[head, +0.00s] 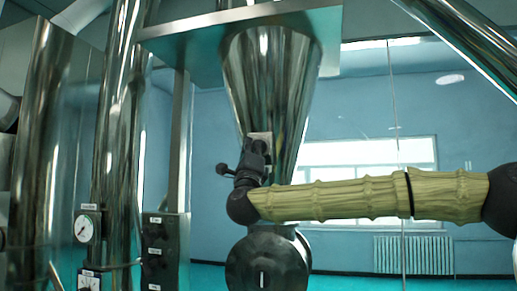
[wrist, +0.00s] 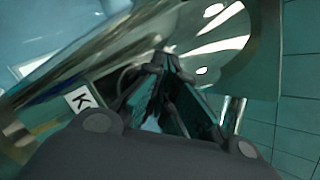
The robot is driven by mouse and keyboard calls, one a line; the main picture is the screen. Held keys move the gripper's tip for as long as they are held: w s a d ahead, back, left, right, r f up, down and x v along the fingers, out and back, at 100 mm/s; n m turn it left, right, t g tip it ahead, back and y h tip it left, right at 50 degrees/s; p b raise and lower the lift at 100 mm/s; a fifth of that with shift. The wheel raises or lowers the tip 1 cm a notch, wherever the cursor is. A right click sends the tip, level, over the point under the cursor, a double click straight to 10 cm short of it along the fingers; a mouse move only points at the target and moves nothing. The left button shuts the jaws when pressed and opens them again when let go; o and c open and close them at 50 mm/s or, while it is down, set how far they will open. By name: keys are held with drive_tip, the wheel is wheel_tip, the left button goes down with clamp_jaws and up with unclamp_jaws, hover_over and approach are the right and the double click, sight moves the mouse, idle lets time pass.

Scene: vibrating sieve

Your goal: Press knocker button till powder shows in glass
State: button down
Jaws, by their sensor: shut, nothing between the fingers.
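My gripper (head: 258,142) is at the front of the steel hopper cone (head: 268,85) in the head view, up against or close to a small pale block (head: 268,136) on its lower part. In the wrist view my gripper (wrist: 165,62) has its dark fingers shut and empty, pointing at shiny curved metal. A white label with a black K (wrist: 80,98) shows left of the fingers, partly cut off. I cannot make out the button or whether the fingertips touch it. Below the cone is a dark round body (head: 268,262) with a narrow pale upright slot; I see no powder there.
A dark box with labelled controls (head: 165,252) and a round gauge (head: 84,228) are at the lower left, beside tall steel pipes (head: 118,120). A steel plate (head: 210,32) spans the hopper's top. A window and radiator (head: 413,254) are behind on the right.

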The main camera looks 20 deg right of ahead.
drive_tip(key=shift+w+d, duration=0.3)
drive_tip(key=shift+w, duration=0.1)
idle(0.8)
drive_tip(key=shift+s+a+b, duration=0.1)
drive_tip(key=shift+s+b, duration=0.05)
drive_tip(key=shift+b, duration=0.2)
drive_tip(key=shift+s+a+f+b, duration=0.1)
drive_tip(key=shift+s+a+b, duration=0.4)
drive_tip(key=shift+s+b, duration=0.35)
drive_tip(key=shift+s+a, duration=0.1)
drive_tip(key=s+a+b, duration=0.1)
drive_tip(key=s+b, duration=0.1)
drive_tip(key=s+a+b, duration=0.1)
drive_tip(key=s, duration=0.1)
drive_tip(key=shift+a, duration=0.35)
